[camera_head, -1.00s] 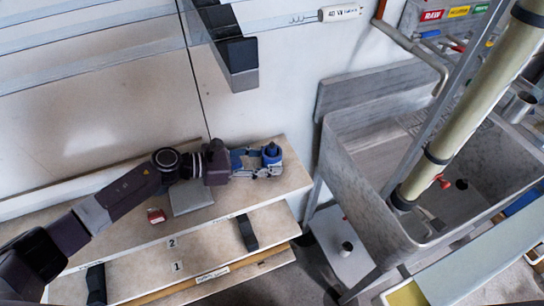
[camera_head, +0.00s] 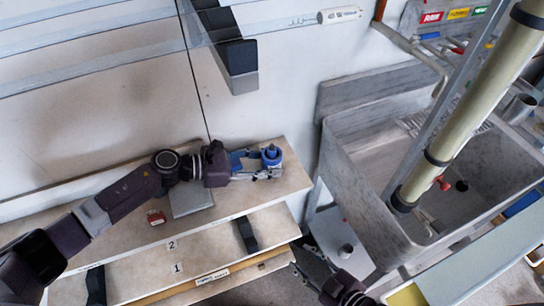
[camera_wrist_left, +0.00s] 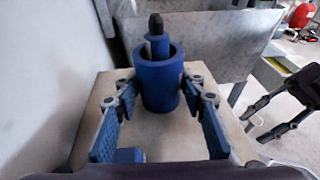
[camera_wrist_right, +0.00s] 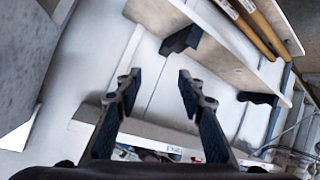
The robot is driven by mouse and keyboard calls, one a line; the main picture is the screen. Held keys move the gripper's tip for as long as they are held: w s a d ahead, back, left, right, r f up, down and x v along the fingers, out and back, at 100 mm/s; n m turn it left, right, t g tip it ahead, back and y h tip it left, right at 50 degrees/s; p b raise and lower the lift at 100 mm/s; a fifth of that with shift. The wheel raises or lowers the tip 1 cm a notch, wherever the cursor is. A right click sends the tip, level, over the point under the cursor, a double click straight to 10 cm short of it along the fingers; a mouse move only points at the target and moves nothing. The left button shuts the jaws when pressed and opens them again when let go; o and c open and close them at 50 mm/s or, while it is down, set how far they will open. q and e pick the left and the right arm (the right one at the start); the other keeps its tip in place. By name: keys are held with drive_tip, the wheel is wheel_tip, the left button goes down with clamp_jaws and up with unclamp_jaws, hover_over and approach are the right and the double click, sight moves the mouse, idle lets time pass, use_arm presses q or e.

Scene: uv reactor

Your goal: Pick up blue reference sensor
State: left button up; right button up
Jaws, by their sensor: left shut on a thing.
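The blue reference sensor (camera_head: 271,154) stands upright near the right end of the top shelf. In the left wrist view it is a blue cylinder (camera_wrist_left: 160,88) with a narrower blue, black-tipped part rising from its middle. My left gripper (camera_head: 262,174) reaches in from the left; in the left wrist view its fingertips (camera_wrist_left: 161,92) are at both sides of the cylinder, shut on it. The cylinder appears still upright at shelf level. My right gripper (camera_head: 350,297) shows at the bottom edge; in the right wrist view its fingers (camera_wrist_right: 158,85) are apart with nothing between them.
The shelf top (camera_head: 235,207) also carries a grey plate (camera_head: 191,199) and a small red item (camera_head: 156,217). A grey sink (camera_head: 360,165) stands to the right, with a long yellowish tube (camera_head: 465,105) above it. A wall is close behind the shelf.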

drive_tip(key=s+a+r+n+y, duration=0.1)
drive_tip(key=a+r+y, duration=0.15)
drive_tip(key=r, duration=0.35)
drive_tip(key=a+r+n+y, duration=0.1)
drive_tip(key=a+r, duration=0.2)
drive_tip(key=r, duration=0.4)
drive_tip(key=m+t, duration=0.4)
drive_tip(key=m, duration=0.2)
approach(275, 152)
drive_tip(key=shift+t, duration=0.3)
drive_tip(key=x, duration=0.5)
drive_tip(key=shift+y, duration=0.25)
drive_tip(key=shift+f+x, duration=0.1)
drive_tip(key=shift+x, duration=1.4)
drive_tip(key=shift+f+x, duration=0.15)
drive_tip(key=shift+x, duration=1.35)
drive_tip(key=shift+s+a, duration=0.1)
drive_tip(key=shift+c, duration=0.4)
clamp_jaws()
